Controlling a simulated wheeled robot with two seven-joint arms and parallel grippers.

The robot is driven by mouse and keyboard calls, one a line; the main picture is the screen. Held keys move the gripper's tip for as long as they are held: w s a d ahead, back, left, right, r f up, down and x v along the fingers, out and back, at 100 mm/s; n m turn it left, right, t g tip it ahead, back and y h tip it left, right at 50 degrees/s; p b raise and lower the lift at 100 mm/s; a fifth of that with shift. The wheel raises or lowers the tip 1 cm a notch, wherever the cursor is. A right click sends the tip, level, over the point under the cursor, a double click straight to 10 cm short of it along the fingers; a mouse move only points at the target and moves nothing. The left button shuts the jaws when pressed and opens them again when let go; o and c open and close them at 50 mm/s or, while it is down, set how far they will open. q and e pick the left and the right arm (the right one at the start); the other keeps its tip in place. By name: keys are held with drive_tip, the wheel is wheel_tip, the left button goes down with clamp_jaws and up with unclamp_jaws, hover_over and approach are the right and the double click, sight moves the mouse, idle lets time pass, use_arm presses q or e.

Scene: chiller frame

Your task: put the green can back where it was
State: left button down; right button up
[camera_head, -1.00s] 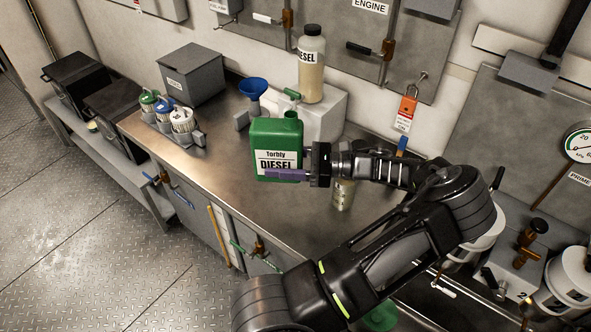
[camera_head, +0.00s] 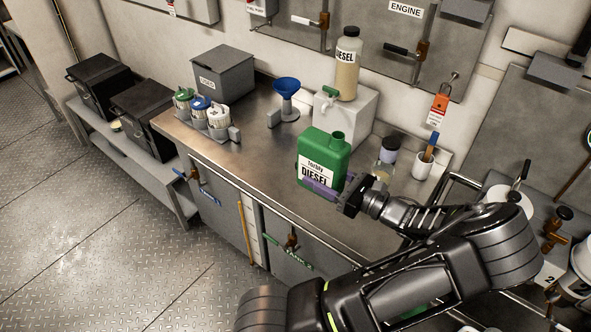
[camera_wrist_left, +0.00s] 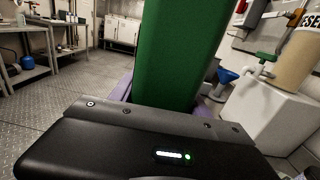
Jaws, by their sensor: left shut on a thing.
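The green can (camera_head: 325,152), labelled Torbly DIESEL, is in the middle of the head view, over the metal bench. My left gripper (camera_head: 322,188) is shut on its lower part, with purple fingers across the label side. The can looks near upright; I cannot tell whether its base touches the bench. In the left wrist view the can (camera_wrist_left: 178,50) rises between the purple fingers (camera_wrist_left: 165,100), and its top and base are out of frame. My right gripper is not in view.
Behind the can stands a white block (camera_head: 362,112) with a tap and a diesel bottle (camera_head: 347,68). A blue funnel (camera_head: 286,90) is to the left, a jar (camera_head: 387,152) and white cup (camera_head: 423,165) to the right. Filters (camera_head: 208,118) stand farther left. Bench (camera_head: 250,155) is bare between.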

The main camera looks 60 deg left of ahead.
use_arm(q)
drive_tip(key=w+d+m+t+h, duration=0.1)
drive_tip(key=w+d+m+t, duration=0.3)
drive_tip(key=d, duration=0.6)
drive_tip(key=w+d+m+t+h, duration=0.1)
drive_tip(key=w+d+m+t, duration=0.3)
drive_tip(key=d+t, duration=0.4)
drive_tip(key=w+d+m+t, duration=0.4)
drive_tip(key=d+t, duration=0.2)
drive_tip(key=d, duration=0.6)
drive_tip(key=shift+d+f+h, duration=0.25)
drive_tip(key=shift+f+h, duration=0.1)
drive_tip(key=shift+h, duration=0.05)
